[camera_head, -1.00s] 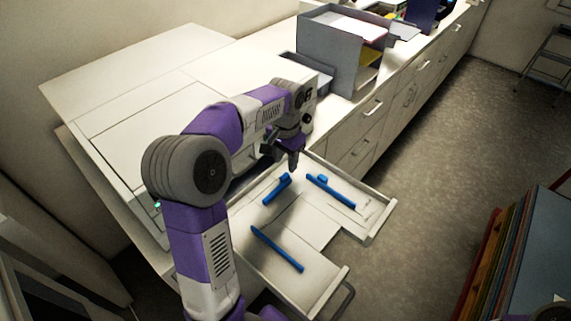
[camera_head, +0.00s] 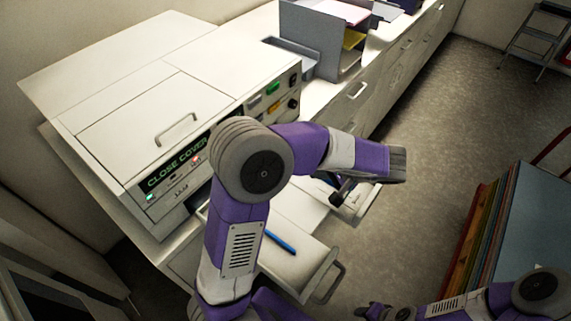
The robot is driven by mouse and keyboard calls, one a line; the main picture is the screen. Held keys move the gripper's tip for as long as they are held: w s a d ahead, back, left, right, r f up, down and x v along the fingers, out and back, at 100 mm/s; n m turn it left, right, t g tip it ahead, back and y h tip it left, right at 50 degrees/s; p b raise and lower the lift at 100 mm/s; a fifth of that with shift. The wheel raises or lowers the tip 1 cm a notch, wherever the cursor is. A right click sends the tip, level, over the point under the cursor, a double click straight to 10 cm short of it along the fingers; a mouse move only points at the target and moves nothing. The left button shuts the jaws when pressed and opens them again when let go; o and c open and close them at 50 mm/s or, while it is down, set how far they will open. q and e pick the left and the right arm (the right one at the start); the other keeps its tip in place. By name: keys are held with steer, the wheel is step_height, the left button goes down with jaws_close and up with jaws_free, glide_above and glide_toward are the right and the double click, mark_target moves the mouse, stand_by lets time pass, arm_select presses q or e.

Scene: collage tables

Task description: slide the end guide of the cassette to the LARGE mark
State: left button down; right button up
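The cassette (camera_head: 318,262) is a pale tray pulled out at the front of the white machine. A blue guide (camera_head: 280,243) lies on its near part. Another bit of blue (camera_head: 331,181) shows near its far end, mostly behind my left arm, so I cannot tell how the end guide stands. No LARGE mark is readable. My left gripper (camera_head: 343,194) is over the cassette's far right part. It is partly hidden by its own wrist, and I cannot see whether its fingers are apart. My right gripper (camera_head: 372,311) is low at the bottom edge, away from the cassette, its fingers unclear.
The white machine (camera_head: 110,70) has a panel reading "CLOSE COVER" (camera_head: 178,170). A grey paper organiser (camera_head: 312,45) stands on the counter behind. Coloured boards (camera_head: 490,235) stand at the right. The floor between boards and cabinets is clear.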

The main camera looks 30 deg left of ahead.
arm_select(q)
steer(key=x, duration=0.9)
steer(key=shift+w+a+f, duration=0.15)
steer(key=shift+a, duration=0.05)
steer(key=a, duration=0.3)
steer(key=shift+w+a+p, duration=0.15)
steer(key=shift+a+p, duration=0.05)
steer(key=shift+p, duration=0.15)
steer(key=shift+a+f, duration=0.1)
steer(key=shift+a, duration=0.35)
steer(key=a+b, duration=0.2)
steer(key=a, duration=0.2)
steer(key=shift+w+a+f+b, duration=0.15)
steer(key=shift+w+b, duration=0.1)
steer(key=shift+b, duration=0.15)
steer(key=shift+a, duration=0.35)
steer(key=shift+r, duration=0.2)
